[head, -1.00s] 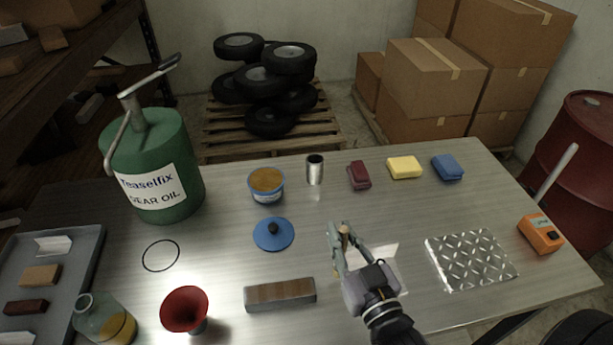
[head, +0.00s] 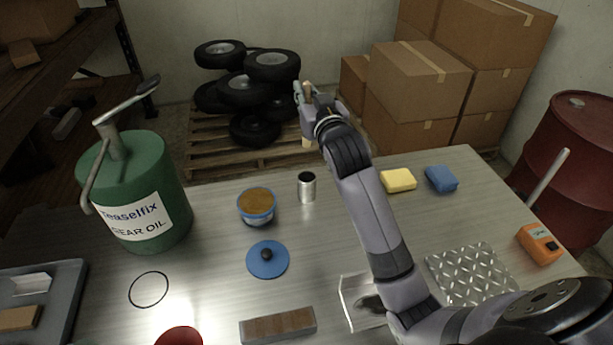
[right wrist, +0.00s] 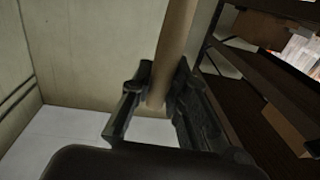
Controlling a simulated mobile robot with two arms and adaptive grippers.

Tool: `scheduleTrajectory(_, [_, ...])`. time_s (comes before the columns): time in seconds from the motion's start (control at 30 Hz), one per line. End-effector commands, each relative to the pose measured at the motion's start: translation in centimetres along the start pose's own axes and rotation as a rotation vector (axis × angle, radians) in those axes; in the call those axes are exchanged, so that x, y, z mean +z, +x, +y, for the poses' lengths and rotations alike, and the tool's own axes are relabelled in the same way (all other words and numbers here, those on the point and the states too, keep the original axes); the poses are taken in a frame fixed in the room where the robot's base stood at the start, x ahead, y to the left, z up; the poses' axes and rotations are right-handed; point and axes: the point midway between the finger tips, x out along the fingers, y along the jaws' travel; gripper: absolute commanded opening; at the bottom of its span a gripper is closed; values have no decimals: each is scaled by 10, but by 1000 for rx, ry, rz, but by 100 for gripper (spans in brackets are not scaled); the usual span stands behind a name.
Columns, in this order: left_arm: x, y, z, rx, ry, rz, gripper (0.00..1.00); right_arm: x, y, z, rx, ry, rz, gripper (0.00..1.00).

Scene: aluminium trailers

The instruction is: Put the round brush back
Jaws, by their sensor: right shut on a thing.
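My right gripper (head: 306,92) is raised high above the table's far side and shut on the round brush. The brush's light wooden handle (head: 307,144) stands roughly upright, showing above and below the fingers. In the right wrist view, the handle (right wrist: 177,45) runs between the fingers of the right gripper (right wrist: 155,95); the bristles cannot be made out. An open metal cup (head: 307,187) stands on the table below the gripper in the picture, apart from the brush. My left gripper is not in view.
A tin (head: 256,206) of brown paste and its blue lid (head: 267,260) are left of the cup. A green oil can (head: 140,185) stands further left. Yellow (head: 398,180) and blue (head: 441,179) sponges lie right of my arm. A pale bracket-like piece (head: 350,292) lies near the front.

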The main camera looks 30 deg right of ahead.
Motion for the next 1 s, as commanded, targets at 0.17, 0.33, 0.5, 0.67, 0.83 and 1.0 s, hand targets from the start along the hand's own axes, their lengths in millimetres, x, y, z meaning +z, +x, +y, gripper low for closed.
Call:
scheduleTrajectory(0.17, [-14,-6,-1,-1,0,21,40,51,-1,0,0,0,-10,0])
scheduleTrajectory(0.33, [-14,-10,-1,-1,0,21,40,96,-1,-1,-1,0,-9,0])
scheduleTrajectory(0.5, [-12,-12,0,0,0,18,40,127,-1,-1,-2,1,-4,0])
scheduleTrajectory(0.67, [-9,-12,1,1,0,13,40,140,0,0,-1,-1,-1,0])
scheduleTrajectory(0.83, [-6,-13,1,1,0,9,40,166,0,0,0,0,-5,0])
scheduleTrajectory(1.0, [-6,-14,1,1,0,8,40,180,0,-1,-2,0,0,0])
